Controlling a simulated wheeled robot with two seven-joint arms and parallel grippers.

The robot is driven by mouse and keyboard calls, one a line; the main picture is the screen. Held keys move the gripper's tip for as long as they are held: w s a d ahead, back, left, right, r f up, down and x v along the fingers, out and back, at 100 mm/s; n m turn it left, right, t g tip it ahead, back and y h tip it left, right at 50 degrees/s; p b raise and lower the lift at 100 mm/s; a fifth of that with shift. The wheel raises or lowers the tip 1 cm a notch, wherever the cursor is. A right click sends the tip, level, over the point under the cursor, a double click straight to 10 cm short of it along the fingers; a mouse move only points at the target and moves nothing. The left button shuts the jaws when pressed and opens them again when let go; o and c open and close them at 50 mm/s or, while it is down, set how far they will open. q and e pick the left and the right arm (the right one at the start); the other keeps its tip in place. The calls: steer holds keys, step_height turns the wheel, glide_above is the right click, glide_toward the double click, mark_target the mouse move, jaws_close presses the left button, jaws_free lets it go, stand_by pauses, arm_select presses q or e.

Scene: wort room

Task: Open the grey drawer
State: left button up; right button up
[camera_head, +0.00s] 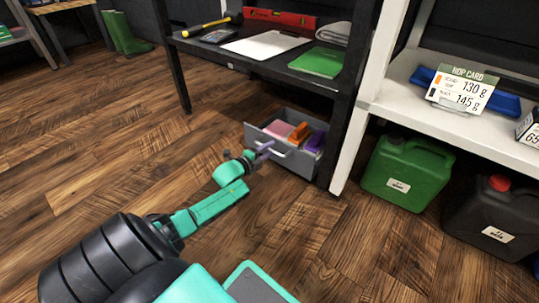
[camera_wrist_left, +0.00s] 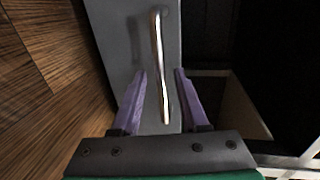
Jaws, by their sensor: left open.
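The grey drawer (camera_head: 300,163) sits low under the dark bench and is pulled out, with its inside showing from above. Its grey front (camera_wrist_left: 115,40) fills the upper middle of the left wrist view. A shiny metal bar handle (camera_wrist_left: 157,50) stands on that front. My left gripper (camera_head: 264,149) is at the drawer front, its purple fingers open. In the left wrist view the fingers (camera_wrist_left: 160,75) stand on either side of the handle, with gaps visible. My right gripper is not in view.
The drawer holds a pink block (camera_head: 279,129), an orange item (camera_head: 299,132) and a purple item (camera_head: 316,141). The dark bench (camera_head: 262,66) stands above. A white shelf post (camera_head: 352,150) and a green jerrycan (camera_head: 408,172) are to the right. Wooden floor is clear to the left.

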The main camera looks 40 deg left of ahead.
arm_select(q)
steer(key=shift+w, duration=0.4)
jaws_close()
stand_by(1.2)
